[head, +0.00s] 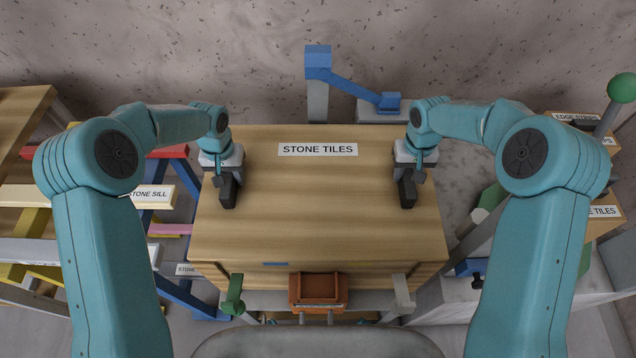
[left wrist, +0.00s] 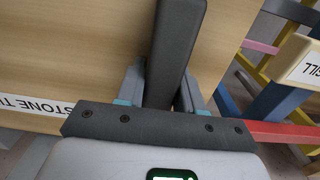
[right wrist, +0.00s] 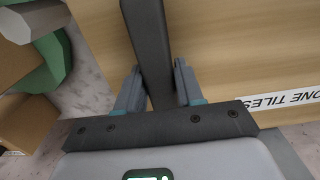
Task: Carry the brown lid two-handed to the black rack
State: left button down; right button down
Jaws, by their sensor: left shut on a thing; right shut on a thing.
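The brown lid (head: 320,215) is a wide wood-grain panel labelled STONE TILES, in the middle of the head view. It looks level, with a dark bar handle near each side. My left gripper (head: 228,178) is shut on the left handle (head: 228,195); its fingers flank the dark bar (left wrist: 172,60) in the left wrist view. My right gripper (head: 407,178) is shut on the right handle (head: 407,195), and the right wrist view shows its fingers on both sides of the bar (right wrist: 148,50). I cannot tell whether the lid rests on something. I cannot make out a black rack.
A blue arm-like fixture (head: 318,62) stands behind the lid. A rack with coloured beams (head: 150,195) is at the left. Boxes labelled EDGE STRIPS (head: 575,118) and TILES stand at the right. A small orange-brown bin (head: 318,290) is in front.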

pick_arm(q)
jog(key=shift+r, duration=0.2)
pick_arm(e)
jog(key=shift+r, duration=0.2)
